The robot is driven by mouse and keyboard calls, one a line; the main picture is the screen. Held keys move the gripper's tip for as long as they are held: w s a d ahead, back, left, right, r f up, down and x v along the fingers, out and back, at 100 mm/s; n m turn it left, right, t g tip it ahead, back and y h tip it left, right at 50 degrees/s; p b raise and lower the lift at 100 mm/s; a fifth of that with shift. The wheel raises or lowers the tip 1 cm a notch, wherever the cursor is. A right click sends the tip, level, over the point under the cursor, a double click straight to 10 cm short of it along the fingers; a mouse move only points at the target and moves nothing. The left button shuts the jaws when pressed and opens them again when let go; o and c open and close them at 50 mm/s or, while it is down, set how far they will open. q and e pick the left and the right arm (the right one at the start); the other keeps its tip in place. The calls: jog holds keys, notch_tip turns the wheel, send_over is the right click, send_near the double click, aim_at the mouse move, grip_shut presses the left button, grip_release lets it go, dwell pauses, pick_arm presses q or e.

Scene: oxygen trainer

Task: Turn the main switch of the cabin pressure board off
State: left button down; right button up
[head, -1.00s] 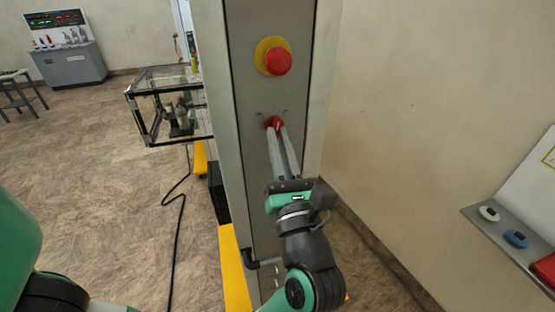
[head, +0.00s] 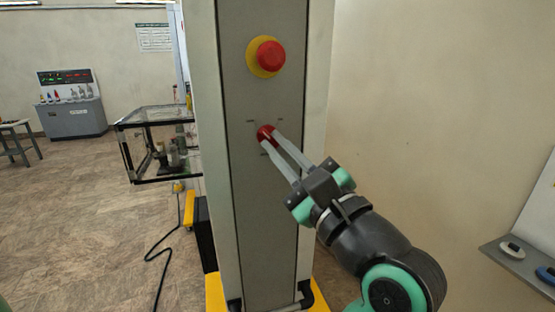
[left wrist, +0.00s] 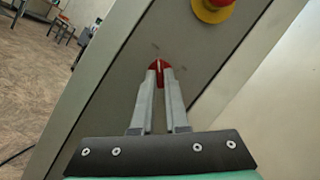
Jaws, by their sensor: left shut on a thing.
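The main switch (head: 265,133) is a red rotary knob on the grey end panel of the cabin pressure board (head: 262,200), below a red push button (head: 270,55) on a yellow ring. Small marks, too small to read, sit by the knob. My left gripper (head: 270,141) is shut on the knob, its long grey fingers coming from the lower right. In the left wrist view the knob (left wrist: 160,67) shows between and above the fingertips (left wrist: 160,72), with a pale line on its face. The fingers partly hide the knob. My right gripper is not in view.
A clear box with a black frame (head: 155,145) sticks out to the left of the board. A wall is on the right, with a shelf (head: 520,262) holding small items. A console (head: 72,105) stands far left. A black cable lies on the floor.

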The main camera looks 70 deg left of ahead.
pick_arm(q)
jog(key=shift+n+g+h, duration=0.3)
jog(key=shift+n+g, duration=0.1)
jog(key=shift+n, duration=0.3)
jog(key=c, duration=0.9)
grip_release()
jog(key=v, duration=1.1)
jog(key=shift+d+f, duration=0.15)
jog(key=shift+d, duration=0.1)
